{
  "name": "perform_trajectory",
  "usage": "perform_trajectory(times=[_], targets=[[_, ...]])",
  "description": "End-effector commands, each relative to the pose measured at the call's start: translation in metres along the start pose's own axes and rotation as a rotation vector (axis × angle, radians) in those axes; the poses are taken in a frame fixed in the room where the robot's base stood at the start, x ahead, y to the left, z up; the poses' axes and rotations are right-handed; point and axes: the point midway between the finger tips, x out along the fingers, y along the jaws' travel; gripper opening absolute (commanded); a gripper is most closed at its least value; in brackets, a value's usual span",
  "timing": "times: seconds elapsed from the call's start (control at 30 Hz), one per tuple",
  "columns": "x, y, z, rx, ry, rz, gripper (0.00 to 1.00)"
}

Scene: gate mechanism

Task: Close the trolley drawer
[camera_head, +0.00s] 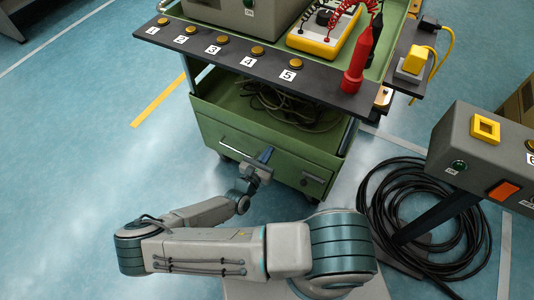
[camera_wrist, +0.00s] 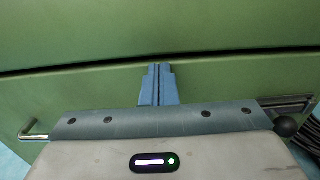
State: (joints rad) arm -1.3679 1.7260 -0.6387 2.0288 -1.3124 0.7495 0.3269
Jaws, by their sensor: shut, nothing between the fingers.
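The green trolley (camera_head: 205,120) stands in front of me. Its drawer front (camera_head: 275,160) is low on the near side, with a long metal bar handle (camera_head: 236,147). My gripper (camera_head: 265,155) is shut and empty, in front of the drawer front near the handle's right part. In the wrist view, the closed blue fingers (camera_wrist: 158,68) point at the drawer front (camera_wrist: 90,95), just below a thin dark gap along its upper edge. The handle's end (camera_wrist: 35,132) shows at the left. I cannot tell whether the fingertips touch the front.
Dark cables (camera_head: 285,105) lie in the green space below the trolley's top. The top's black edge carries several numbered buttons (camera_head: 257,50). A coil of black cable (camera_head: 400,220) lies on the floor at right, beside a grey control box (camera_head: 480,150).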

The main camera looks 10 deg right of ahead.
Motion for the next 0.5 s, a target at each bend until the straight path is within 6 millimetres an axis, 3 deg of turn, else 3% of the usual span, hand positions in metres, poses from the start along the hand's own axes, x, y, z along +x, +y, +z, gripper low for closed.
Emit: perform_trajectory(times=[0.17,0.5], targets=[[-0.028,0.003,0.002,0.004,0.005,-0.004,0.0],[-0.107,0.005,0.002,0.003,0.005,0.003,0.0]])
